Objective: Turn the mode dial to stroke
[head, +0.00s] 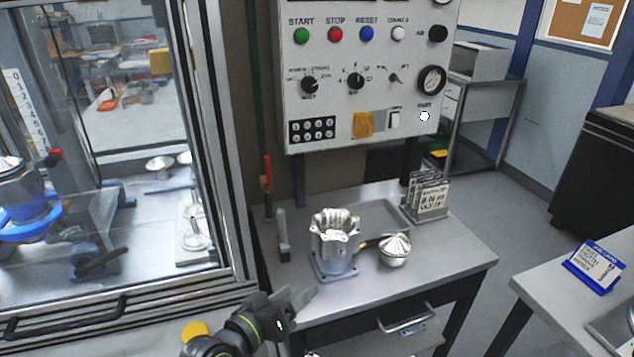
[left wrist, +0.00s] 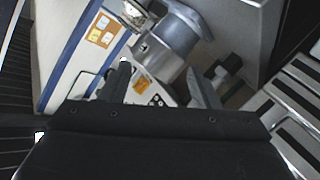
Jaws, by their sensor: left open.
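The white control panel (head: 375,125) carries two black rotary dials, a left dial (head: 309,85) and a middle dial (head: 356,80). Small lettering surrounds each; a word like "STROKE" seems to stand above the left dial, but the pointer settings are too small to read surely. My left gripper (head: 296,299) is open and empty, low at the front left edge of the bench, well below the panel and apart from both dials. In the left wrist view, its open fingers (left wrist: 160,86) have nothing between them up close. My right gripper is not in view.
The bench (head: 440,248) holds a metal housing (head: 335,245), a domed metal part (head: 394,250) and a card rack (head: 428,197). A glazed machine enclosure (head: 228,150) stands left. A red-handled lever (head: 266,172) stands left of the panel. Space before the panel's dials is clear.

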